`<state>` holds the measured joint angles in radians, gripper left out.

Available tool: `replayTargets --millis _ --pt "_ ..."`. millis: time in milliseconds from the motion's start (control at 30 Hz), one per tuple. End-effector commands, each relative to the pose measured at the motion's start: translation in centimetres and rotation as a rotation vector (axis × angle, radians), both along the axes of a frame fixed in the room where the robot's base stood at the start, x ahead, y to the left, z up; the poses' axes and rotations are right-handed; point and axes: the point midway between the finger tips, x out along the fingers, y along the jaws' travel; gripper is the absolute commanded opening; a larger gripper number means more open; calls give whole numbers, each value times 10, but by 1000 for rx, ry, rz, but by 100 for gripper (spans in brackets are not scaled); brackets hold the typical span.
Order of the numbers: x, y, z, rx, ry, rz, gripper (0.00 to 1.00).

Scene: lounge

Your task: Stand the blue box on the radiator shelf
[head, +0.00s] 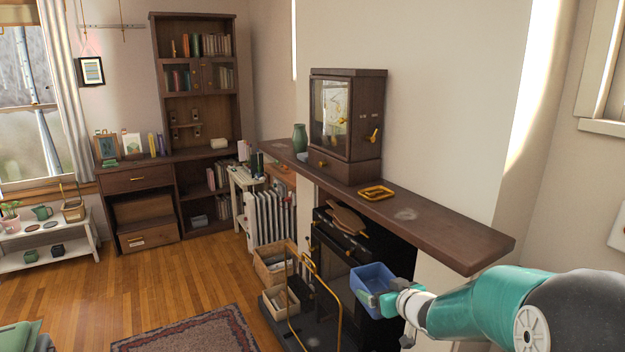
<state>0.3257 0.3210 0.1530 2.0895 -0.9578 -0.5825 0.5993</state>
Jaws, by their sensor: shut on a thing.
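The blue box (375,277) is an open-topped bin at the lower right, held in the air in front of the dark fireplace. My gripper (390,299) is shut on its right side wall; the fingertips are partly hidden by the box. The box looks roughly upright. A white ribbed radiator (268,218) stands far off, left of the fireplace. A brown wooden surface (282,173) shows above the radiator, with dark and green items by its left end; I cannot tell clearly whether it is the radiator shelf. The box is well apart from it.
A dark mantel (450,230) juts out above the box, bearing a wooden cabinet (346,125), a yellow tray (375,193) and a green vase (300,139). Wooden crates (273,262) and a yellow-framed stand (325,300) are on the floor.

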Motion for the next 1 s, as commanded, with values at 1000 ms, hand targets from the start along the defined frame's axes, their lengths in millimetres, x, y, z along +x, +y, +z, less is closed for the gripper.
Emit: replayTargets --millis 1000 --pt "-83 20 -237 -1 -5 -353 59"
